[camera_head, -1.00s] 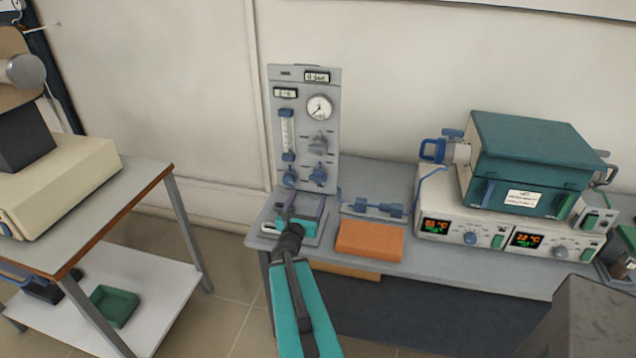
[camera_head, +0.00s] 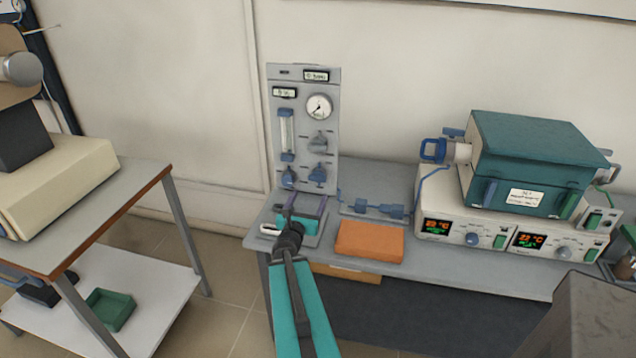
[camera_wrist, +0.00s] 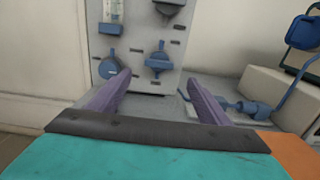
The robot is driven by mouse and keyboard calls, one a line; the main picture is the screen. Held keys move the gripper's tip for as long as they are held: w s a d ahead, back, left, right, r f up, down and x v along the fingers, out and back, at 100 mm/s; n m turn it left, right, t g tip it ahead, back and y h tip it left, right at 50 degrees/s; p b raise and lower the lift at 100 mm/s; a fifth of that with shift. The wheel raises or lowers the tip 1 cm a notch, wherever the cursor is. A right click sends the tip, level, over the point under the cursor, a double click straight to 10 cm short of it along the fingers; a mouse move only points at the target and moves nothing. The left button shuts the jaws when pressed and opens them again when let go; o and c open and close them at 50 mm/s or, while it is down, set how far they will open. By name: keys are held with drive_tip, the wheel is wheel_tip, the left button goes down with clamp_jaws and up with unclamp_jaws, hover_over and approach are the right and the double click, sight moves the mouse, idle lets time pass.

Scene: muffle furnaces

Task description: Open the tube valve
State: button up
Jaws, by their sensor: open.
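A grey gas panel (camera_head: 304,100) stands upright at the back of the bench. Low on it are two blue knobs, a left one (camera_head: 289,178) and a right one (camera_head: 318,174); in the wrist view the left knob (camera_wrist: 109,69) and right knob (camera_wrist: 158,63) lie just beyond my fingertips. A dark grey knob (camera_head: 319,141) sits above. A blue inline fitting on a thin tube (camera_head: 378,209) lies on the bench to the right. No readable label tells which is the tube valve. My gripper (camera_wrist: 155,85) is open and empty, its purple fingers pointing at the panel, apart from the knobs.
An orange block (camera_head: 369,241) lies on the bench right of my gripper. A teal furnace (camera_head: 530,160) on a cream controller base (camera_head: 455,228) stands farther right. A table with a cream instrument (camera_head: 60,190) stands at left.

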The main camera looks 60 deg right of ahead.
sight(317, 180)
drive_tip(key=shift+b+x, duration=1)
drive_tip(key=shift+b, duration=2.55)
drive_tip(key=shift+x, duration=5.5)
drive_tip(key=shift+w, duration=0.1)
drive_tip(key=shift+c, duration=0.2)
drive_tip(key=c, duration=1)
drive_tip(key=shift+a, duration=0.15)
